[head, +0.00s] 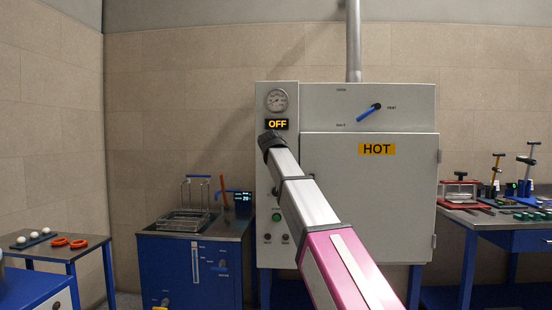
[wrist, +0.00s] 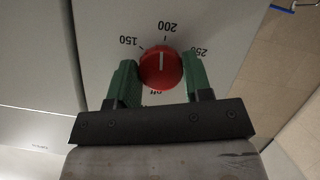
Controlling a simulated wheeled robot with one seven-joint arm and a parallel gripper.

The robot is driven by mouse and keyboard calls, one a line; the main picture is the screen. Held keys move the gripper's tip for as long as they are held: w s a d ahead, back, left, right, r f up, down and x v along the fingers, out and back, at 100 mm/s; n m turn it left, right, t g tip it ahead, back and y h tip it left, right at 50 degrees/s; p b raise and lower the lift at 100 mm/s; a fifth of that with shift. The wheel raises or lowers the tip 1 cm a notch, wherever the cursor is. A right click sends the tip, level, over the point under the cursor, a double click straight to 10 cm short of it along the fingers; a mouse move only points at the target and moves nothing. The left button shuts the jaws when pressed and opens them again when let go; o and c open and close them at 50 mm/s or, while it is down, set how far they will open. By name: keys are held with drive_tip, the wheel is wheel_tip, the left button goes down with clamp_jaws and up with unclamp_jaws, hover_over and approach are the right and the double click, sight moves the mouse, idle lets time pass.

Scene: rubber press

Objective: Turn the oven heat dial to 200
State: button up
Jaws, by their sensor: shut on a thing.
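The red heat dial (wrist: 160,72) sits on the oven's grey panel (wrist: 215,20) in the wrist view. The labels 150, 200, 250 and a partly hidden "off" stand around it, upside down in this view. Its white mark points up, at or very slightly left of the 200 label (wrist: 167,27). The green fingers of my gripper (wrist: 160,66) are on either side of the dial and shut on it. In the head view my arm covers the dial and gripper in front of the grey oven (head: 370,215). The oven's display (head: 277,124) reads OFF.
A round gauge (head: 277,100) is above the display. A blue-handled lever (head: 368,112) is above the HOT label (head: 376,149). A blue bath cabinet (head: 190,270) stands left of the oven. A blue workbench (head: 530,241) with tools stands right.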

drive_tip(key=shift+f+m, duration=0.1)
drive_tip(key=shift+m, duration=0.3)
drive_tip(key=shift+y, duration=0.3)
drive_tip(key=o, duration=0.9)
drive_tip(key=v, duration=1.1)
drive_tip(key=shift+w+d, duration=0.1)
